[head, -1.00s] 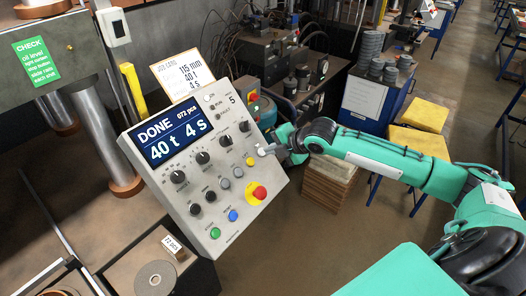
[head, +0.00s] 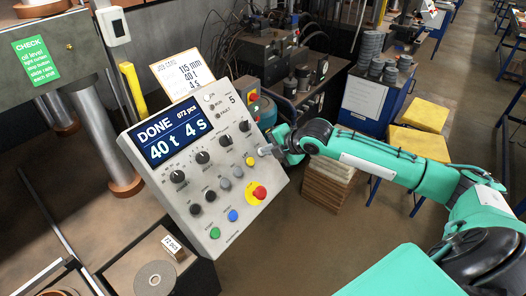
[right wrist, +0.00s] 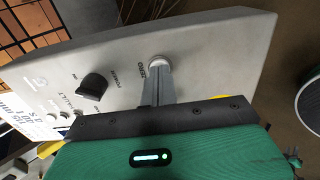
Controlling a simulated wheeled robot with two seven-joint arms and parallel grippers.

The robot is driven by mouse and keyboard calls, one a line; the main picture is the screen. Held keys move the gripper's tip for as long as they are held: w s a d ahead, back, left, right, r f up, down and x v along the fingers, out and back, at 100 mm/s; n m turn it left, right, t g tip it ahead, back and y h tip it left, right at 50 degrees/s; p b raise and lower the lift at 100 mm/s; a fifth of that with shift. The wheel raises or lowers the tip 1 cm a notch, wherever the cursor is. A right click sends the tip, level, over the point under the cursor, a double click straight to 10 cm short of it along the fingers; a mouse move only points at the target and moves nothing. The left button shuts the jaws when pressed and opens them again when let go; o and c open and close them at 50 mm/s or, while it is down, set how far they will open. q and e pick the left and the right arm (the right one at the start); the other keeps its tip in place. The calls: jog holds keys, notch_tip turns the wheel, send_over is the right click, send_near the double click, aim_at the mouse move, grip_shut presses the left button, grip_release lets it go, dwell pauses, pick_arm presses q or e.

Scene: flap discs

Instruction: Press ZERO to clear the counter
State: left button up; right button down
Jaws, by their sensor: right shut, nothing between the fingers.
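The control panel (head: 215,160) stands tilted at the centre of the head view. Its display (head: 175,137) reads DONE, 072 pcs, 40 t, 4 s. My right gripper (head: 265,151) is shut and empty at the panel's right edge. In the right wrist view, the closed fingertips (right wrist: 158,72) are at the round pale ZERO button (right wrist: 158,61), with the ZERO label beside it. The fingers partly cover the button, and I cannot tell whether they touch or press it. My left gripper is not in view.
A red emergency stop (head: 259,192) on a yellow base and a small yellow button (head: 250,161) sit close by on the panel. Black knobs, a green button (head: 215,233) and a blue button (head: 233,215) are further left. A job card (head: 184,72) stands behind the panel.

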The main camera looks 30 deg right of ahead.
jog(key=shift+w+a+f, duration=0.1)
jog(key=shift+w+f, duration=0.05)
dwell(0.6)
jog(key=p+v, duration=0.1)
jog(key=v, duration=0.7)
jog(key=shift+p, duration=0.35)
dwell(0.4)
jog(key=shift+f, duration=0.1)
dwell(0.4)
